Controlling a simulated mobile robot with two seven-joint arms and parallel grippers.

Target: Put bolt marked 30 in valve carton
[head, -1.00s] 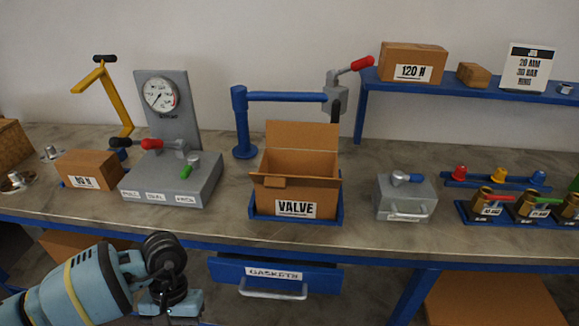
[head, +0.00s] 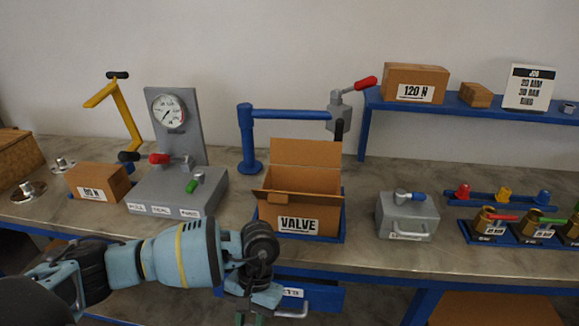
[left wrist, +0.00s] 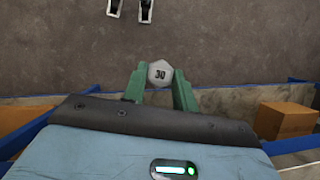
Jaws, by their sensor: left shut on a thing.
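The bolt marked 30 (left wrist: 160,72) shows its grey hexagonal head in the left wrist view, with the number facing the camera. My left gripper (left wrist: 160,84) is shut on it, with a green finger on either side. In the head view my left gripper (head: 252,317) is low at the bottom edge, in front of the bench and below the valve carton; the bolt cannot be made out there. The valve carton (head: 328,222) is an open brown box labelled VALVE, its back flap up, in a blue tray on the bench. Its floor is hidden.
A gauge stand (head: 176,130) and a small brown box (head: 98,182) stand left of the carton. A blue post with a horizontal arm (head: 290,113) stands behind it. A grey case (head: 407,216) is to its right. The gaskets drawer (head: 325,297) is below, partly covered by my arm.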

